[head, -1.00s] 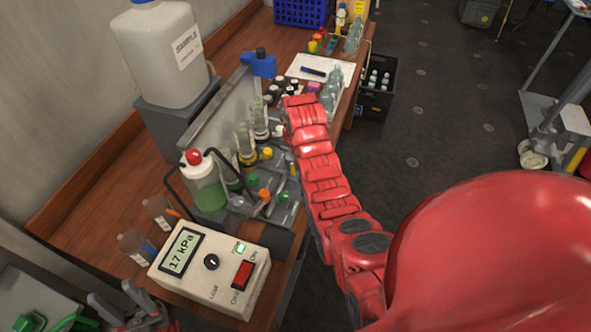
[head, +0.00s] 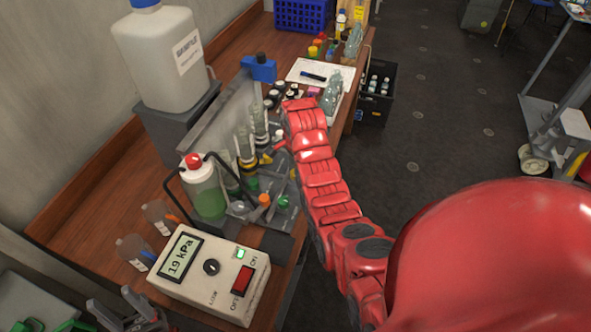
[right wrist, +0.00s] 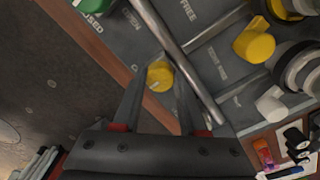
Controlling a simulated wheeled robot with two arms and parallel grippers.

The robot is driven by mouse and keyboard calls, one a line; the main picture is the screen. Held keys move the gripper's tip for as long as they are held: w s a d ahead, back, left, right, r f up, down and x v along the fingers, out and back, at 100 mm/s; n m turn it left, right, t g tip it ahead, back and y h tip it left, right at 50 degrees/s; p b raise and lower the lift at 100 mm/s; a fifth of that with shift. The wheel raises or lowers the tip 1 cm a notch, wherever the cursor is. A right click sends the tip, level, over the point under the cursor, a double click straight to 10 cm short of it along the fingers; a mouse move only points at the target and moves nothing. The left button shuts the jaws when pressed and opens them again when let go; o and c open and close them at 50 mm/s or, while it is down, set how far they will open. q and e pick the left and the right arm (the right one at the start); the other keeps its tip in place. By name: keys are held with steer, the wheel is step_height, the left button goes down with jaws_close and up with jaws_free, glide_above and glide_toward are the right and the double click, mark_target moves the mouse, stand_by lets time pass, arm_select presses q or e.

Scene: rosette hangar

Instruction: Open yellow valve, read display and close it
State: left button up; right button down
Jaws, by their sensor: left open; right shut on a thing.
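A yellow valve knob (right wrist: 160,75) sits between the fingertips of my right gripper (right wrist: 158,88) in the right wrist view, and the fingers are shut on it. Another yellow part (right wrist: 253,42) is to its right on the grey panel. In the head view the right gripper is hidden by my red arm at the valve panel; a bit of yellow (head: 266,158) shows beside it. The display (head: 181,257) on the cream box reads 19 kPa. My left gripper (head: 130,316) is open and empty at the bottom left, below the box.
A bottle of green liquid with a red cap (head: 206,190) stands behind the box. Green and orange knobs (head: 264,199) are on the panel near it. A white sample canister (head: 165,50) stands at the back left. A black crate (head: 376,92) is on the floor beyond the bench.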

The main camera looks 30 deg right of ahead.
steer(key=shift+m, duration=0.4)
steer(key=shift+c, duration=2.2)
jaws_free()
steer(key=shift+r, duration=0.1)
step_height(320, 180, up, 17)
steer(key=p, duration=1.3)
steer(key=shift+r, duration=0.1)
